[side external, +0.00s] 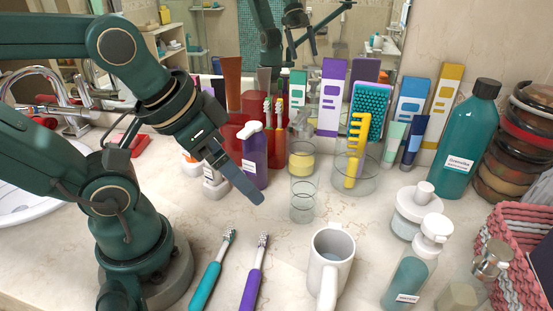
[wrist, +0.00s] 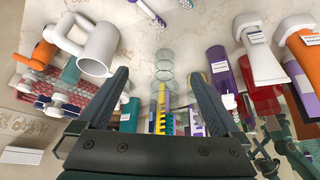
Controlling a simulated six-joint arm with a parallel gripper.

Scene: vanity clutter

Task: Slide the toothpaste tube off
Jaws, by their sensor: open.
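I cannot tell which item is the toothpaste tube. A pale green tube (side external: 394,140) and a dark blue tube (side external: 413,142) stand upright on their caps at the back, in front of a blue and white box (side external: 411,103). A brown, tube-like thing (side external: 232,80) stands farther left, partly hidden. My gripper (side external: 258,198) is above the counter, left of a small clear glass (side external: 303,200) and in front of a purple pump bottle (side external: 254,158). In the wrist view my gripper (wrist: 157,74) is open, with nothing between its fingers; the clear glass lies beyond them.
A clear cup (side external: 370,184) holds a yellow comb and teal brush. A white mug (side external: 330,262) and two toothbrushes (side external: 212,272) (side external: 254,276) are in front. Pump bottles (side external: 411,270) and a pink basket (side external: 515,225) crowd the right. Some counter between glass and toothbrushes is bare.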

